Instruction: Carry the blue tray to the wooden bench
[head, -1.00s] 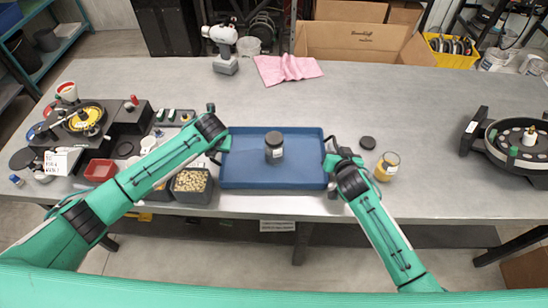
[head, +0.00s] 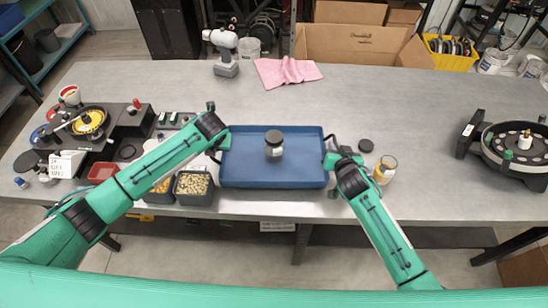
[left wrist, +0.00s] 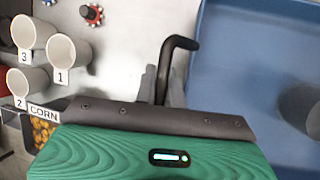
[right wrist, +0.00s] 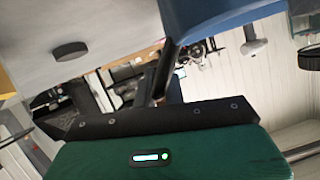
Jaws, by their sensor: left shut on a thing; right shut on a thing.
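The blue tray (head: 300,172) is level over the front middle of the grey metal table, and I cannot tell for sure whether it clears the surface. A dark-lidded jar (head: 274,150) stands upright on it. My left gripper (head: 219,146) is shut on the tray's left side, and my right gripper (head: 330,146) is shut on its right side. The tray also shows in the left wrist view (left wrist: 240,70) and the right wrist view (right wrist: 205,15). The fingers' contact is mostly hidden. No wooden bench is recognisable.
A round black device (head: 515,145) stands far right.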

